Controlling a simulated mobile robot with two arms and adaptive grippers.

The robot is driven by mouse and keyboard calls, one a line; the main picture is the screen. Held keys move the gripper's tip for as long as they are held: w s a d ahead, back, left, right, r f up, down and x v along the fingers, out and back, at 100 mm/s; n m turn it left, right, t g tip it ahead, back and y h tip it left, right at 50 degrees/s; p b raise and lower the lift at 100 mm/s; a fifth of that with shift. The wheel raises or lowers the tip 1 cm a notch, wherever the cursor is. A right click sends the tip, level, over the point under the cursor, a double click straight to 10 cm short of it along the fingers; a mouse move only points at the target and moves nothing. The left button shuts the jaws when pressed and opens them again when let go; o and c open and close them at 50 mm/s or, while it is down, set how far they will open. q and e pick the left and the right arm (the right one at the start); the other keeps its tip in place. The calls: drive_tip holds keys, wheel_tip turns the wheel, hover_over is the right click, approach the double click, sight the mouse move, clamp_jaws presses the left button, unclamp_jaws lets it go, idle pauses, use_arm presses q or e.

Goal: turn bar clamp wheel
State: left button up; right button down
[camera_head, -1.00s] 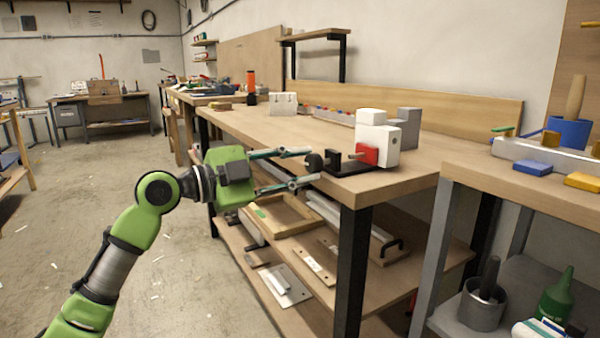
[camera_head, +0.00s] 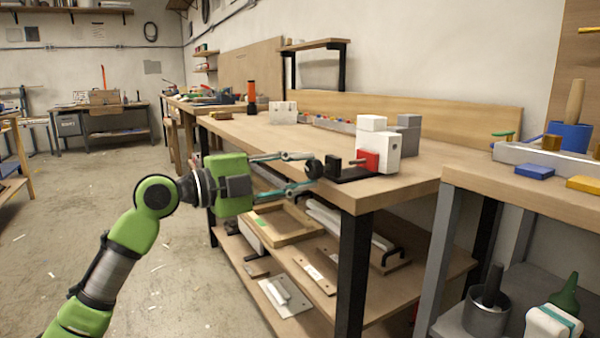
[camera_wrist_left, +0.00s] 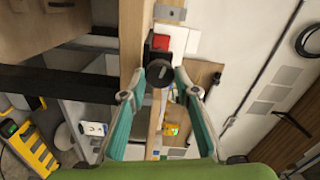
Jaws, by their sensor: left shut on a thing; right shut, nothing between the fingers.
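The bar clamp (camera_head: 350,175) lies along the front edge of the wooden workbench, with a dark bar and a black upright end. Its black round wheel (camera_head: 314,168) sticks out past the edge to the left. My left gripper (camera_head: 311,171) comes in from the left, shut on the wheel with one finger above and one below. In the left wrist view the wheel (camera_wrist_left: 160,73) sits between the two teal fingertips (camera_wrist_left: 160,81). A red block (camera_head: 367,160) and a white block (camera_head: 386,148) stand at the clamp's other end. My right gripper is not in view.
The workbench (camera_head: 270,133) has a lower shelf with a wooden frame (camera_head: 283,232) and metal parts below my gripper. A second bench (camera_head: 520,186) with blue and yellow blocks stands at the right.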

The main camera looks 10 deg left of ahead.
use_arm(q)
drive_tip(key=shift+f, duration=0.15)
drive_tip(key=o, duration=1.1)
drive_tip(key=v, duration=1.2)
drive_tip(key=shift+w, duration=0.1)
